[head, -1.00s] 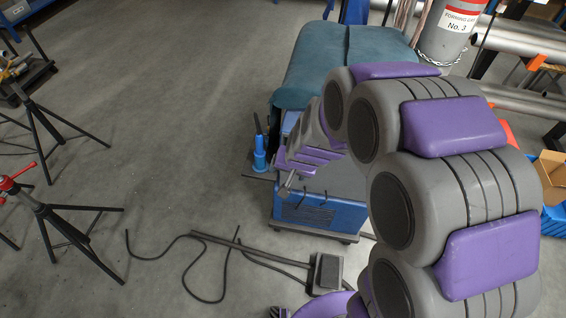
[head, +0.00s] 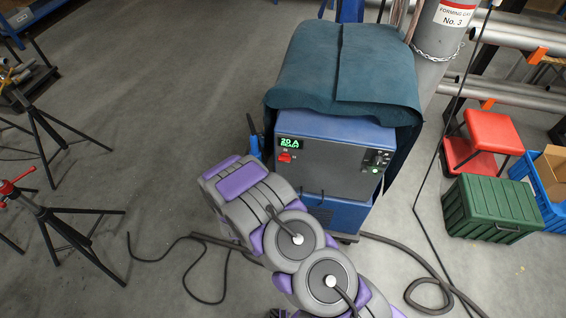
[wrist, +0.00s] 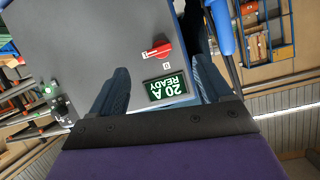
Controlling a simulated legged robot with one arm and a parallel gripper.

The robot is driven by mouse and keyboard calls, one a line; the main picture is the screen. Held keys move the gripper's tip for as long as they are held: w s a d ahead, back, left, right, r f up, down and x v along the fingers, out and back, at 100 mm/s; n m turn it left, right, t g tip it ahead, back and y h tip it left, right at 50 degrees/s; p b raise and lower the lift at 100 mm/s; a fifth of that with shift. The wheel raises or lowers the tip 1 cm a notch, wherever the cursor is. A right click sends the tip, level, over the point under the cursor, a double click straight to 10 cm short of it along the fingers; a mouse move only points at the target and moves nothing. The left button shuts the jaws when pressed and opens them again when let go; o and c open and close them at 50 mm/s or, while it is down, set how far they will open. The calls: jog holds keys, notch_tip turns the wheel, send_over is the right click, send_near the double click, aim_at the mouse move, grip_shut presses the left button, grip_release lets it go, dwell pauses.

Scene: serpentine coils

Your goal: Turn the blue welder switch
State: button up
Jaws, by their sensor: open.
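The blue welder (head: 335,128) stands under a teal cloth in the head view. Its grey front panel carries a red rotary switch (head: 285,158) below a lit green display (head: 290,143). In the wrist view the switch (wrist: 158,50) shows large, and the display (wrist: 166,87) reads "20 A READY", upside down. My gripper (wrist: 160,66) is open and empty, its dark fingers spread to either side of the switch and display in the picture. No contact with the switch shows. In the head view my arm is low, left of the welder's front; the gripper itself cannot be made out.
Cables (head: 222,268) lie on the floor at the front. A green crate (head: 492,208) and a red stool (head: 490,135) stand at right. A gas cylinder (head: 440,45) is behind the welder. Black tripods (head: 60,225) stand at left, with open floor between.

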notch_tip(320, 180, down, 2)
jog(key=s+d+t, duration=0.2)
jog(key=n+t+b, duration=0.2)
jog(key=b, duration=0.1)
send_near(284, 161)
jog(key=w, duration=0.5)
jog(key=w+d, duration=0.1)
jog(key=w, duration=0.1)
jog(key=w+d, duration=0.1)
jog(key=shift+w+d+f+b, duration=0.15)
jog(key=shift+w+d+b, duration=0.1)
jog(key=shift+b, duration=0.05)
jog(key=shift+w, duration=0.25)
jog(key=shift+w+a+f+n, duration=0.15)
jog(key=shift+a+n, duration=0.15)
jog(key=shift+a, duration=0.65)
jog(key=shift+d, duration=0.75)
jog(key=c, duration=0.6)
jog(key=shift+a, duration=0.4)
jog(key=c, duration=0.4)
jog(key=shift+c, duration=0.2)
